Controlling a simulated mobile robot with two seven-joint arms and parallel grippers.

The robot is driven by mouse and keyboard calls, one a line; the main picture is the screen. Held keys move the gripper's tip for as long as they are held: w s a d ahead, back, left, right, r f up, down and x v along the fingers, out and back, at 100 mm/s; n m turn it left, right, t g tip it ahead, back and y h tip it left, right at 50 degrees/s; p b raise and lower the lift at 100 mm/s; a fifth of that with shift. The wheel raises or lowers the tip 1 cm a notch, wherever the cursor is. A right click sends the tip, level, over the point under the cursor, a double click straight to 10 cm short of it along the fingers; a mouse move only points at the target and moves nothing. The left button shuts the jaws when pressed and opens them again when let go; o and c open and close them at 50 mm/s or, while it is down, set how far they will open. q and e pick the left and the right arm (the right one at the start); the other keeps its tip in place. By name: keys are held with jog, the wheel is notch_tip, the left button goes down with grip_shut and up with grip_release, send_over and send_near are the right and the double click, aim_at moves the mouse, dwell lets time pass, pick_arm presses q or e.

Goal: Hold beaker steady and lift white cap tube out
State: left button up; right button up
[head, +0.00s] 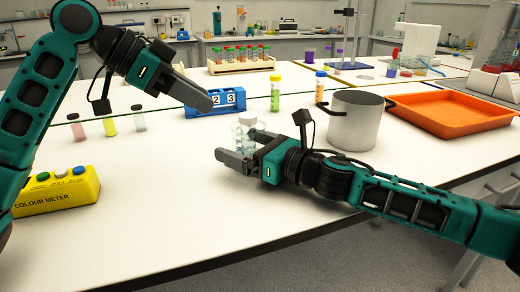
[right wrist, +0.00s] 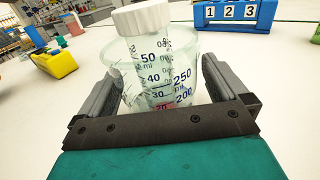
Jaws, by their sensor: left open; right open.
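The clear beaker (head: 237,135) stands on the white bench. The tube (right wrist: 150,60) is inside it, with graduations, red content low down and a white cap (right wrist: 142,18) above the beaker rim. The cap also shows in the head view (head: 247,118). My right gripper (right wrist: 155,85) is open, with one finger on each side of the beaker; I cannot tell whether they touch it. It also shows low over the bench in the head view (head: 232,146). My left gripper (head: 205,101) is open and empty, up and left of the beaker, pointing down to the right.
A blue numbered block (head: 215,103) stands behind the beaker. A metal pot (head: 355,122) and an orange tray (head: 455,112) are to the right. The yellow colour meter (head: 60,192) is at left, with several small vials behind it. The front bench is clear.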

jog(key=shift+w+a, duration=0.25)
jog(key=shift+a, duration=0.1)
jog(key=c, duration=1.1)
jog(key=shift+c, duration=0.2)
